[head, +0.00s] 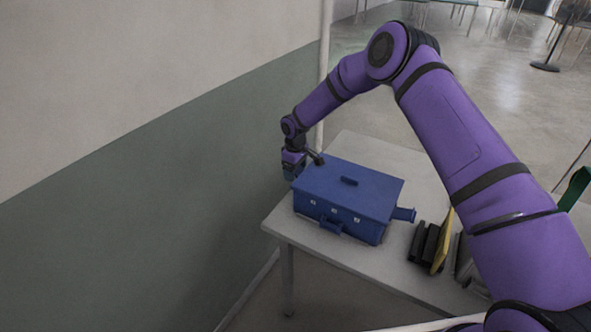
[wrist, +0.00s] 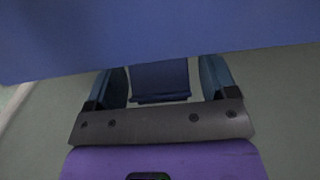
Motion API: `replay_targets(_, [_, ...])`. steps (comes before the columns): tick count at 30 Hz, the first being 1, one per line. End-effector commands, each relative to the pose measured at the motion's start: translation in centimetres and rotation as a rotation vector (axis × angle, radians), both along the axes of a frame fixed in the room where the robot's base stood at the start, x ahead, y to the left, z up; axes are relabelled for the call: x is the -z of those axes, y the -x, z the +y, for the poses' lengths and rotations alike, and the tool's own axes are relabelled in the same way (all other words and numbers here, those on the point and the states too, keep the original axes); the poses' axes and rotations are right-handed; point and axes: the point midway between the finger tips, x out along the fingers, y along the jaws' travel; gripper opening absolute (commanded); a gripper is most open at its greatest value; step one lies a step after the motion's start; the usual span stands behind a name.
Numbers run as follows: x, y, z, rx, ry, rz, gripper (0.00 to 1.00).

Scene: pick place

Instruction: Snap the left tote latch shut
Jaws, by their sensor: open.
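A blue lidded tote (head: 372,187) sits on the table, and its wall fills the top of the wrist view (wrist: 150,35). My gripper (head: 290,172) is at the tote's left end, beside the wall. In the wrist view its two fingers are apart, one on each side of a blue latch flap (wrist: 160,78) that shows below the tote's edge. Contact between fingers and flap cannot be told. The head view hides this left latch behind my gripper. A matching blue piece (head: 404,214) sticks out from the tote's right end.
The grey table (head: 285,229) stands close to a wall (head: 150,190) on the left, with a narrow gap there. Dark items (head: 424,243) and a yellow panel (head: 443,241) stand right of the tote. The table behind the tote is clear.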

Motion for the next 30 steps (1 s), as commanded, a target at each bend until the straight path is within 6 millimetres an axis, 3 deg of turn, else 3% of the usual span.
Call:
replay_targets(5, [-0.01, -0.01, -0.01, 0.0, 0.0, 0.0, 0.79])
replay_targets(9, [-0.02, -0.01, -0.01, 0.0, 0.0, 0.0, 0.47])
replay_targets(11, [-0.02, -0.01, -0.01, 0.0, 0.0, 0.0, 0.36])
replay_targets(30, [-0.74, 0.53, -0.68, 0.001, -0.2, -0.143, 0.36])
